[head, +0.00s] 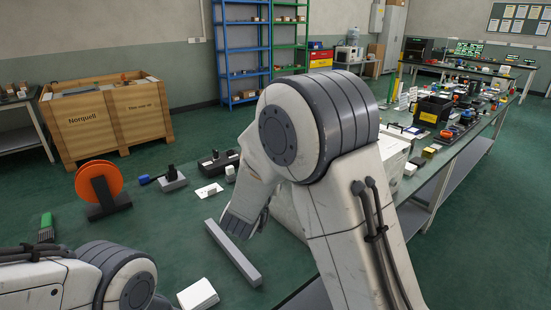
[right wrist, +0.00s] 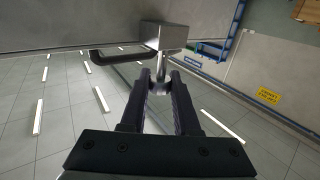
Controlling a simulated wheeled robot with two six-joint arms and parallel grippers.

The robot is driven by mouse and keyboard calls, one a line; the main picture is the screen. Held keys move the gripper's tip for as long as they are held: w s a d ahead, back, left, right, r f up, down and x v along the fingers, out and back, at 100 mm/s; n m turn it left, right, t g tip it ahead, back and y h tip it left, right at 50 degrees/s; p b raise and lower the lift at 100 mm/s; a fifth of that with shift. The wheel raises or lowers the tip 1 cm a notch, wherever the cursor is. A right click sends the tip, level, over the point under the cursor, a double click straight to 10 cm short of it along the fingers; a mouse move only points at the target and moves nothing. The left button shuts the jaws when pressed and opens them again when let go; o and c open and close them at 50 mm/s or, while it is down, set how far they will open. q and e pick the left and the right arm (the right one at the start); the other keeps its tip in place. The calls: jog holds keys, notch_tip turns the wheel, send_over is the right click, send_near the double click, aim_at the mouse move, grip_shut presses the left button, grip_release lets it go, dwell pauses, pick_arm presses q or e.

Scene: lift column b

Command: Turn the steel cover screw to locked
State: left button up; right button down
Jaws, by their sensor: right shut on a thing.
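In the right wrist view, my right gripper (right wrist: 159,82) is shut, its two dark fingers closing on a small bright metal piece, which looks like the steel cover screw (right wrist: 158,66). A grey metal block (right wrist: 168,36) sits just beyond the fingertips, against a flat grey surface. The fingers hide part of the screw, and I cannot read its turn position or any locked mark. In the head view, my right arm fills the centre and hides the screw and most of the gripper. My left arm shows at the lower left; its gripper is out of view.
A dark bar handle (right wrist: 112,54) is beside the block. In the head view, a green table holds an orange reel (head: 100,183), a grey bar (head: 233,252), a green brush (head: 46,228) and a white block (head: 197,295). A wooden crate (head: 105,120) stands behind.

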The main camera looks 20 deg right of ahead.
jog(key=m+g+h+p, duration=0.1)
jog(key=g+h, duration=0.1)
jog(key=m+g+h+p, duration=0.1)
jog(key=m+g+h, duration=0.1)
jog(key=shift+a+r+m+p, duration=0.15)
jog(key=shift+m+p, duration=0.15)
jog(key=shift+p, duration=0.1)
jog(key=m+g+h+p, duration=0.2)
jog(key=g, duration=0.1)
jog(key=shift+m+g, duration=0.4)
jog(key=m+g+h, duration=0.1)
jog(key=m+g, duration=0.1)
jog(key=g, duration=0.2)
jog(key=shift+m+p, duration=0.3)
jog(key=shift+p, duration=0.1)
jog(key=shift+m+g, duration=1.7)
jog(key=shift+g, duration=1)
jog(key=c, duration=0.6)
grip_release()
jog(key=shift+c, duration=0.2)
